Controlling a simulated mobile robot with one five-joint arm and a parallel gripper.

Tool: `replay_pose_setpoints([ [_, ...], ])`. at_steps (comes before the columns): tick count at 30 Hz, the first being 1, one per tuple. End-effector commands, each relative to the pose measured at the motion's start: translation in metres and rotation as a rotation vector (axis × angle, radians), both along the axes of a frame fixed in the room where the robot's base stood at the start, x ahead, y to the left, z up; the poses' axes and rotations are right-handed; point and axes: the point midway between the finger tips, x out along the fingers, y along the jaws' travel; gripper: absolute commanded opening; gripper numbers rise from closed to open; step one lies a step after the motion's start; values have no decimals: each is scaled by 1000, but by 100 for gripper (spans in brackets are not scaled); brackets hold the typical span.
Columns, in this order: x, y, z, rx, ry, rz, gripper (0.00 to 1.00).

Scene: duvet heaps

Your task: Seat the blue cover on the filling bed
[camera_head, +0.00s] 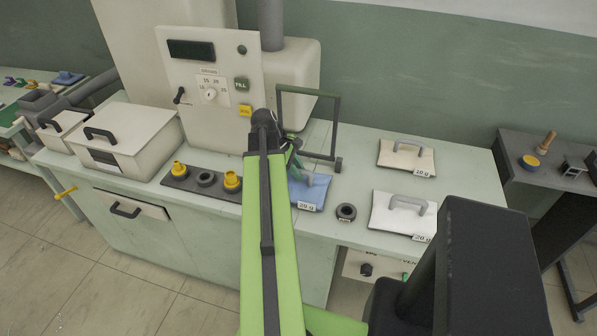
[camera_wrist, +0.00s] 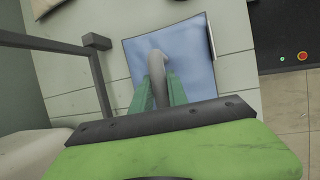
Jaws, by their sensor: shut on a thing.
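My gripper (camera_wrist: 161,88) is shut on that handle; in the head view my gripper (camera_head: 297,165) is partly hidden by my arm. I cannot tell whether the cover rests on the worktop or hangs just above it. I cannot make out the filling bed for certain.
A dark upright frame (camera_head: 338,128) stands close behind the cover. The filling machine (camera_head: 205,85) is at the back left. A black ring (camera_head: 346,212), a cream cover (camera_head: 406,157) and a white cover (camera_head: 403,213) lie to the right. Yellow-topped pieces (camera_head: 180,169) sit left of my arm.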

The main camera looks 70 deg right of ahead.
Motion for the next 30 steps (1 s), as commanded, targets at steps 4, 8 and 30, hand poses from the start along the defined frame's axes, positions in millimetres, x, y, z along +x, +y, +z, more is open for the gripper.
replay_pose_setpoints([
  [4,0,0,-5,0,0,0,0],
  [8,0,0,-8,0,0,0,0],
  [30,13,7,36,0,-1,2,45],
])
